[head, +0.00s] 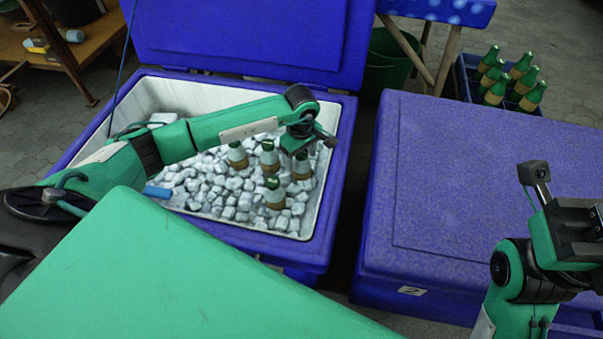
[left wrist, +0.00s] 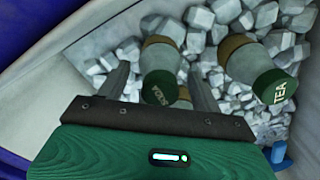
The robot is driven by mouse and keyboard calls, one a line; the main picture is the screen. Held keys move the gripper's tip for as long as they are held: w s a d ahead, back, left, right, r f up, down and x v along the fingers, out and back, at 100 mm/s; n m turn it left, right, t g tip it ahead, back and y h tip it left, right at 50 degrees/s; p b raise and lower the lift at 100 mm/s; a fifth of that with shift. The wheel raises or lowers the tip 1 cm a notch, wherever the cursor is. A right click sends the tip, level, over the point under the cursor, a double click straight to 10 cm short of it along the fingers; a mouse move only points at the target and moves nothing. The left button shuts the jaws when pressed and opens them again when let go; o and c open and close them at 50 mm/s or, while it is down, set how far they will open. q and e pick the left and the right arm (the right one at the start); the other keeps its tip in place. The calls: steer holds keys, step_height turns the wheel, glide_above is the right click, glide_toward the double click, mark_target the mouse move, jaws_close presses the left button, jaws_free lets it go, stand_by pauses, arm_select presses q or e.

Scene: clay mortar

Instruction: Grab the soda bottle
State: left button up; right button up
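The soda bottle (left wrist: 160,75), with a dark green cap marked SODA, stands in the ice, its cap between the two fingers of my left gripper (left wrist: 160,88) in the left wrist view. The fingers are apart and I see no grip on it. In the head view my left gripper (head: 301,148) is over the rightmost bottle (head: 302,168) in the cooler, hiding its top. A bottle marked TEA (left wrist: 268,75) is to the right in the wrist view. My right gripper (head: 578,222) is at the right edge of the head view; its fingers are unclear.
Several bottles, including one in front (head: 275,194), stand in the ice of the open blue cooler (head: 328,185). A blue handle (head: 157,192) lies at the left in the ice. A closed blue cooler (head: 470,180) is to the right. A crate of green bottles (head: 462,82) stands behind.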

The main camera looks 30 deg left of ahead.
arm_select(q)
jaws_close()
steer(key=shift+r, duration=0.15)
